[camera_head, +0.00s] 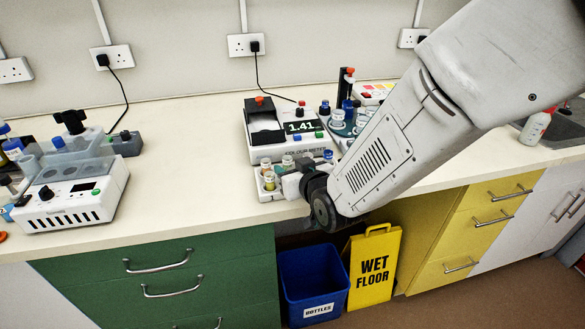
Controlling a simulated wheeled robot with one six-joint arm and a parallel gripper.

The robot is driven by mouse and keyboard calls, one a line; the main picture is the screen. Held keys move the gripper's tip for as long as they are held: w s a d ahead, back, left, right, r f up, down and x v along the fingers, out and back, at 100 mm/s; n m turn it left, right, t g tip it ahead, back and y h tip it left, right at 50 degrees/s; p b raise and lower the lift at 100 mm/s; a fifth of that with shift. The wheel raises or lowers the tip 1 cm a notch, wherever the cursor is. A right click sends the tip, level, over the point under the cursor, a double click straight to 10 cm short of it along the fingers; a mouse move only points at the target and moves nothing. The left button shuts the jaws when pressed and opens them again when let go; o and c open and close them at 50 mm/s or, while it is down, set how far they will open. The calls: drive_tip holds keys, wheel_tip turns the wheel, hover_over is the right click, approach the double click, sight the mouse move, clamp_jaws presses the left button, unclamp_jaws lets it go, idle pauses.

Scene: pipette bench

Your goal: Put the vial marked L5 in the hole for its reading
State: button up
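My gripper (300,178) is a dark wrist and fingers low over the front right of a white vial rack (262,193). My arm comes in from the upper right and hides part of the rack. Several small vials with yellowish contents stand in the rack, one at the front left (269,181) and one behind it (288,162). A blue cap (327,155) shows at the rack's right. The colour meter (262,122) stands behind the rack and its display (300,127) reads 1.41. No L5 mark is legible. I cannot tell whether my gripper holds anything.
A round holder with blue-capped vials (338,115) stands right of the meter, partly behind my arm. A white instrument (70,192) sits at the left. Between them the bench (185,165) is clear. Below are a blue bottle bin (312,285) and a yellow wet-floor sign (374,268).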

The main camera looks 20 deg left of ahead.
drive_tip(key=v, duration=1.2)
drive_tip(key=shift+w+d+r, duration=0.1)
drive_tip(key=d+r+m+g+h, duration=0.2)
drive_tip(key=d+h, duration=0.2)
drive_tip(key=d, duration=0.7)
drive_tip(key=d+r+m+g+h, duration=0.1)
drive_tip(key=d+r+m+h, duration=0.15)
drive_tip(key=d, duration=0.85)
drive_tip(key=s+d+r+m+g+h, duration=0.2)
drive_tip(key=s+d+g, duration=0.1)
drive_tip(key=s+d, duration=0.4)
drive_tip(key=s+d+r+m+g+h, duration=0.1)
drive_tip(key=s+d+r+m+g, duration=0.1)
drive_tip(key=s+d, duration=0.6)
drive_tip(key=s+g, duration=0.1)
drive_tip(key=s, duration=0.2)
drive_tip(key=shift+r+h, duration=0.35)
drive_tip(key=shift+r, duration=0.05)
drive_tip(key=shift+s, duration=0.1)
